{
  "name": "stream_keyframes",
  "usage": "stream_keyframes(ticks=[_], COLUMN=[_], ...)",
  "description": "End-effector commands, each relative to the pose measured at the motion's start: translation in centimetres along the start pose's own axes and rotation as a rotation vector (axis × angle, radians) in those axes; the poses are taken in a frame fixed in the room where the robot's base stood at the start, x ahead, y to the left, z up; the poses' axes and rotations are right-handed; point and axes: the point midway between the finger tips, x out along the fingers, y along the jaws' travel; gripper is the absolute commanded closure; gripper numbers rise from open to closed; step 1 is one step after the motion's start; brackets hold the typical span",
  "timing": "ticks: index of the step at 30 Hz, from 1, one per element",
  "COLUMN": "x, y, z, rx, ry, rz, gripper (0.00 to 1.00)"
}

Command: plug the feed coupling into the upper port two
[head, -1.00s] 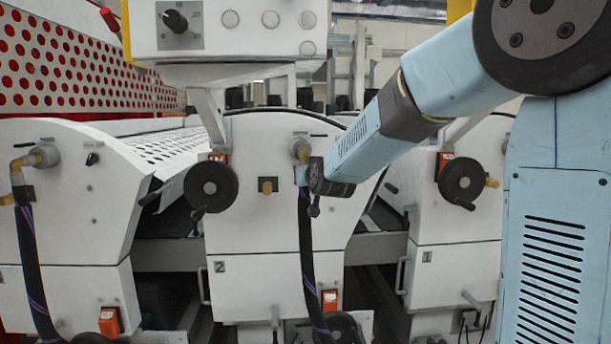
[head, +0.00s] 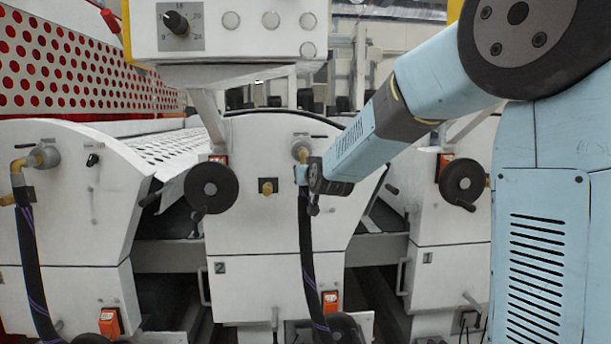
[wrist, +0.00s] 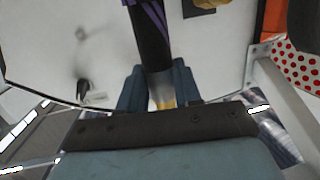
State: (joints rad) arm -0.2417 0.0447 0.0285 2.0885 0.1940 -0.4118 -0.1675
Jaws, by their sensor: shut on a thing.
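The upper port on the machine face marked 2 is a round grey fitting (head: 299,142) near the top of the panel, with brass showing just under it. The feed coupling is on the end of a black hose with purple stripes (head: 306,250), which hangs down the panel. My gripper (head: 301,175) is shut on the coupling at the hose's top, just below the port. In the wrist view, the blue fingers straddle the hose end, and a bit of the yellow coupling (wrist: 165,103) shows between them. Whether the coupling is seated in the port cannot be told; my gripper hides the joint.
A smaller brass fitting on a dark square plate (head: 267,187) sits left of my gripper. A black handwheel (head: 213,187) stands out further left. The left machine has a similar hose (head: 32,255) on a brass elbow. A control box (head: 235,30) hangs above.

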Motion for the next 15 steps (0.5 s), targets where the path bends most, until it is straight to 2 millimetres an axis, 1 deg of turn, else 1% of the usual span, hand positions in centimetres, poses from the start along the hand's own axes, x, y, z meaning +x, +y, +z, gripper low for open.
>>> stream_keyframes(ticks=[12,13,15], x=[0.54,0.53,0.53], y=[0.1,0.1,0.1], z=[-0.13,-0.13,-0.12], rx=[0.0,0.0,0.0], ry=[0.001,0.001,0.001], rz=[0.0,0.0,0.0], gripper=[1.0,0.64,0.57])
